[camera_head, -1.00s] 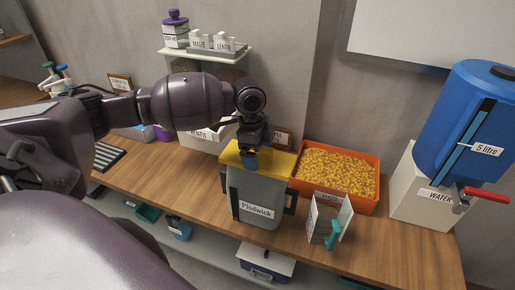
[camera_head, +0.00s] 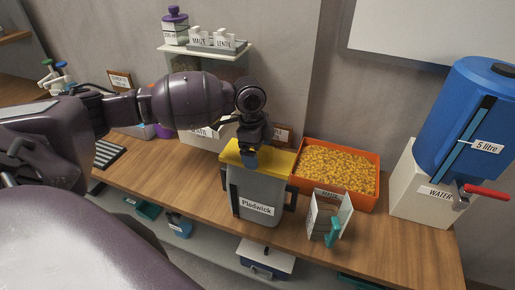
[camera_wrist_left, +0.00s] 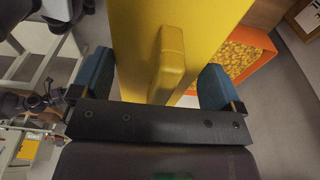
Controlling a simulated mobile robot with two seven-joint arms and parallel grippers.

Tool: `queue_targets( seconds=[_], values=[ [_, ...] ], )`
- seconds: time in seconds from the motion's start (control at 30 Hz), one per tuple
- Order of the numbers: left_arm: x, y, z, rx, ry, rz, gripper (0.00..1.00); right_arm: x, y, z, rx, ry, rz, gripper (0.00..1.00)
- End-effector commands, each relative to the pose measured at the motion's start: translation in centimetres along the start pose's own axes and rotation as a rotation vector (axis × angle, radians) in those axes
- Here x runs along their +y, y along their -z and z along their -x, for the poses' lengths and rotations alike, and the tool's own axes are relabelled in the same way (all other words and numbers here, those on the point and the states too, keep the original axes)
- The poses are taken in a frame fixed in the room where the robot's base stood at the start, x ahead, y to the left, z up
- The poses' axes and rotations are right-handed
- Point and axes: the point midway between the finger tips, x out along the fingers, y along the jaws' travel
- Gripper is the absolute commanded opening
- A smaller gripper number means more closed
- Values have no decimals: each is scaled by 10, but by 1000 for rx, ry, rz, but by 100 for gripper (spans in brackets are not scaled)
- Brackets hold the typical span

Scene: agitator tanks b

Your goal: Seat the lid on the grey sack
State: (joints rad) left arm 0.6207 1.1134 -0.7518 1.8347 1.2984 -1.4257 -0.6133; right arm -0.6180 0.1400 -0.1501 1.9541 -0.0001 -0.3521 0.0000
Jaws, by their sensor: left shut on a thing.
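The grey sack (camera_head: 258,190) stands upright on the wooden bench, with a label reading "Pludwick" and dark side handles. It looks like a stiff, box-shaped container. The yellow lid (camera_head: 278,160) lies over its top; I cannot tell whether it is fully down. My left gripper (camera_head: 250,158) reaches down over the lid from above and is shut on it. In the left wrist view, the lid (camera_wrist_left: 205,20) and its raised bar (camera_wrist_left: 168,65) show between the blue fingers of the left gripper (camera_wrist_left: 156,80). My right gripper is not in view.
An orange tray of yellow grains (camera_head: 337,172) stands close to the right of the sack. A small open carton (camera_head: 327,215) with a teal part is in front of it. A blue water tank (camera_head: 460,120) stands far right. A small shelf (camera_head: 205,52) is behind my arm.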

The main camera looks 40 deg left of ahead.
Motion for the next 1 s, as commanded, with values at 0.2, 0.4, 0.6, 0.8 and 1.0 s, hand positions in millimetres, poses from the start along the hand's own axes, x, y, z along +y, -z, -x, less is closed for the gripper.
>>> queue_targets(
  seconds=[0.2, 0.4, 0.6, 0.8, 1.0],
  values=[
    [0, -1, -4, 0, 0, 0, 69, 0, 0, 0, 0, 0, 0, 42],
    [0, -1, -8, 0, 0, 0, 69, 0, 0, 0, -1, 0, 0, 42],
    [0, -1, -11, 1, 0, -1, 99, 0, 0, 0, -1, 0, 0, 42],
    [0, -1, -11, 0, 0, -1, 100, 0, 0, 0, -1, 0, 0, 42],
    [0, -2, 0, 1, 2, -1, 100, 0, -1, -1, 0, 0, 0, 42]
  ],
)
